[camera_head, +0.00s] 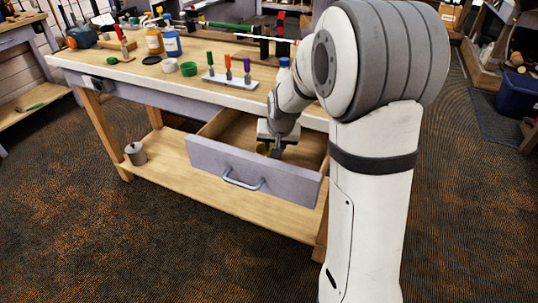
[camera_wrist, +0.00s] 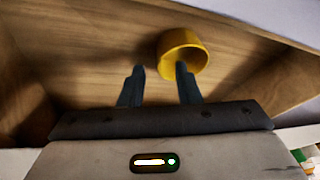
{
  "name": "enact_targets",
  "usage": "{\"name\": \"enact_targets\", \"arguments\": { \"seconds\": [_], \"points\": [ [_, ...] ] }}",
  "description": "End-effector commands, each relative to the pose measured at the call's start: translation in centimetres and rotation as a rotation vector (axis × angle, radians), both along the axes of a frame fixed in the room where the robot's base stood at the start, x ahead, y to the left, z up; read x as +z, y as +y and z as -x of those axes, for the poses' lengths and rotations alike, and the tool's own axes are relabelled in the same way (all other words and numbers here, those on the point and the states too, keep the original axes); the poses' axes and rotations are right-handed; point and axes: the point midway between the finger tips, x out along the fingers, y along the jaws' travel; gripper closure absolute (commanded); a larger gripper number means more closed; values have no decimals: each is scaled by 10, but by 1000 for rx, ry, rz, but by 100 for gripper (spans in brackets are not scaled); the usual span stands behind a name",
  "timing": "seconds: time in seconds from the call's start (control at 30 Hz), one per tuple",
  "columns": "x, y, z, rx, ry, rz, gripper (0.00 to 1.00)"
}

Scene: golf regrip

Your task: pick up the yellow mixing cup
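The yellow mixing cup (camera_wrist: 168,43) is in the open wooden drawer (camera_wrist: 60,45), in the upper middle of the wrist view. Its round opening faces the camera. My gripper (camera_wrist: 160,68) is open, with its two dark fingers apart. The right fingertip overlaps the cup's opening; I cannot tell whether it is inside the cup or above it. The left fingertip is left of the cup, with a gap between them. In the head view my gripper (camera_head: 270,150) is down in the drawer, and only a bit of yellow shows beside it.
The drawer front (camera_head: 215,165) and side walls surround my gripper closely. The workbench top (camera_head: 120,68) above holds bottles, a green cup (camera_head: 188,69), a white cup (camera_head: 169,65) and a rack of coloured tools (camera_head: 228,80). A grey canister (camera_head: 136,153) stands on the lower shelf.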

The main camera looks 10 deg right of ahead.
Motion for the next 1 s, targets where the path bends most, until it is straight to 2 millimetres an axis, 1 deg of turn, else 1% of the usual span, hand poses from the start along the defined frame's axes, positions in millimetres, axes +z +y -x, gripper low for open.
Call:
{"name": "enact_targets", "arguments": {
  "seconds": [0.03, 0.13, 0.4, 0.47, 0.77, 0.8, 1.0],
  "points": [
    [-8, 0, -3, 0, 1, 0, 70],
    [-16, 0, -7, 0, 0, 0, 70],
    [-18, 1, -8, 0, -1, -1, 70],
    [-18, 1, -8, 0, -1, -1, 74],
    [-18, 1, -8, 1, -1, 0, 99],
    [-18, 1, -8, 1, 0, 0, 100],
    [-18, 2, -8, 1, -1, 0, 100]
  ]
}}
